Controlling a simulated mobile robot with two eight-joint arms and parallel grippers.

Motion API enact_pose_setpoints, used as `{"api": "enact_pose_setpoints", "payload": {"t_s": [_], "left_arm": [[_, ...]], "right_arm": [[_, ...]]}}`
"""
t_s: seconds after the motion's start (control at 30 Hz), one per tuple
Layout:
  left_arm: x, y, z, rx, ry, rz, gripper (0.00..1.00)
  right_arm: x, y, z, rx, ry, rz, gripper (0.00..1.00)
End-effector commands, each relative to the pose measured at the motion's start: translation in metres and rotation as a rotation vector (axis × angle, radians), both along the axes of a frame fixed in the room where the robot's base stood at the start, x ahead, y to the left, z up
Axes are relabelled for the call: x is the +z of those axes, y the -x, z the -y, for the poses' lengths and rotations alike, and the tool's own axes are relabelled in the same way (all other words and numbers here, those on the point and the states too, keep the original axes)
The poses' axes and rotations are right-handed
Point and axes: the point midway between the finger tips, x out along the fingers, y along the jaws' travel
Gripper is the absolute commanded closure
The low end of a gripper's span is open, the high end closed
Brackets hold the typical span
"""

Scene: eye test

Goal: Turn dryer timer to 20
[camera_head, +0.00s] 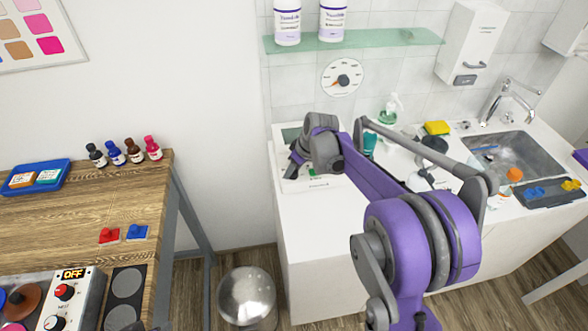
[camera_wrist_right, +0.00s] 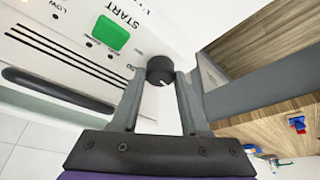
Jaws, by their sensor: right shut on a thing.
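The dryer (camera_head: 322,184) is a white box on the white counter, partly hidden behind my right arm. In the right wrist view its white panel (camera_wrist_right: 60,60) carries a green START button (camera_wrist_right: 112,35), small lights and dark slots. The timer knob (camera_wrist_right: 160,69) is a small black round knob with a short pale mark on it. My right gripper (camera_wrist_right: 160,80) is shut on the knob, one finger on each side; in the head view this gripper (camera_head: 295,160) is at the dryer's left part. The scale numbers around the knob are mostly hidden. My left gripper is not in view.
A glass shelf (camera_head: 355,41) with white bottles and a round wall dial (camera_head: 342,77) are above the counter. A sink (camera_head: 500,155) is at right. A wooden table (camera_head: 60,220) stands left, a metal bin (camera_head: 247,295) on the floor between.

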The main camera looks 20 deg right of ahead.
Motion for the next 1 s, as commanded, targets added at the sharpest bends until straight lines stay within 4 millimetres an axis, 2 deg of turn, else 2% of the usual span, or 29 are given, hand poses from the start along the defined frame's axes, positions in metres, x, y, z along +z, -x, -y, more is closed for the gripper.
{"api": "enact_pose_setpoints", "payload": {"t_s": [0.5,1.0], "left_arm": [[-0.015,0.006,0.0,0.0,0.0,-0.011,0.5],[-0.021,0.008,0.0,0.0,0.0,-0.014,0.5]], "right_arm": [[-0.001,0.001,-0.004,-0.464,0.002,0.001,1.0],[-0.001,-0.001,-0.007,-0.938,0.002,0.0,1.0]]}}
